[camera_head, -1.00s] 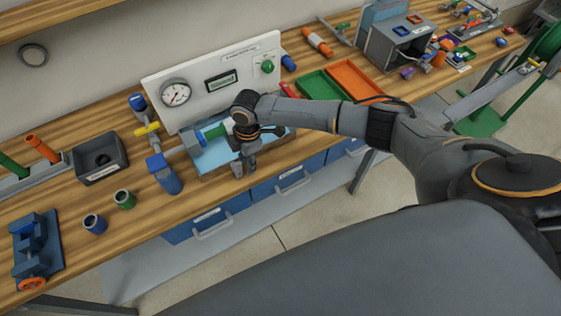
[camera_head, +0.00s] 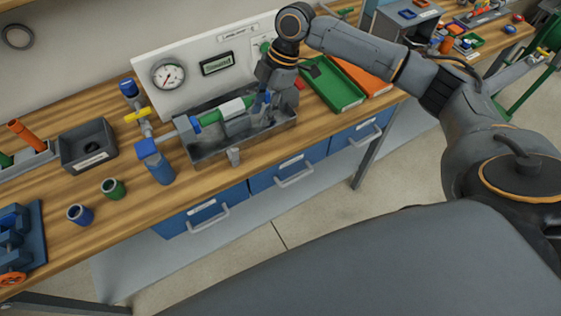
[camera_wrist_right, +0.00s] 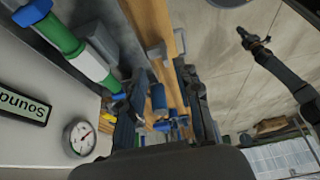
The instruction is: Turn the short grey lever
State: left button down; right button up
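A short grey lever (camera_head: 233,156) stands at the front wall of the grey tray (camera_head: 208,152) in the head view, pointing down. It seems to show as a grey block in the right wrist view (camera_wrist_right: 156,50). My right gripper (camera_head: 264,103) is above the right part of the tray, behind and right of the lever, and apart from it. In the right wrist view its two dark fingers (camera_wrist_right: 163,100) are spread with nothing held between them. My left arm is out of the head view; a dark gripper (camera_wrist_right: 250,40) shows small in the right wrist view, its fingers unclear.
A pipe with a green and white body (camera_head: 232,110) runs over the tray. A white panel with a gauge (camera_head: 168,74) stands behind. A blue canister (camera_head: 155,162) stands left of the tray. A green tray (camera_head: 335,88) is to the right. Free air lies before the bench.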

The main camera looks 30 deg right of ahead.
jog(key=s+a+f+m+t+b, duration=0.1)
jog(key=s+a+f+m, duration=0.3)
jog(key=f, duration=0.5)
jog(key=s+a+f+m+t+b, duration=0.1)
jog(key=s+a+f+m, duration=0.1)
jog(key=s+a+f, duration=0.35)
jog(key=s+d+f+m+h+b, duration=0.1)
jog(key=d+f+m+b, duration=0.1)
jog(key=f, duration=1.2)
jog(key=s+d+f+m+t+h+b, duration=0.1)
jog(key=d+f+m+b, duration=0.2)
jog(key=f, duration=1.1)
jog(key=d+m, duration=0.1)
jog(key=d, duration=0.1)
jog(key=shift+s+d+f+m+b, duration=0.3)
jog(key=shift+s+m, duration=0.1)
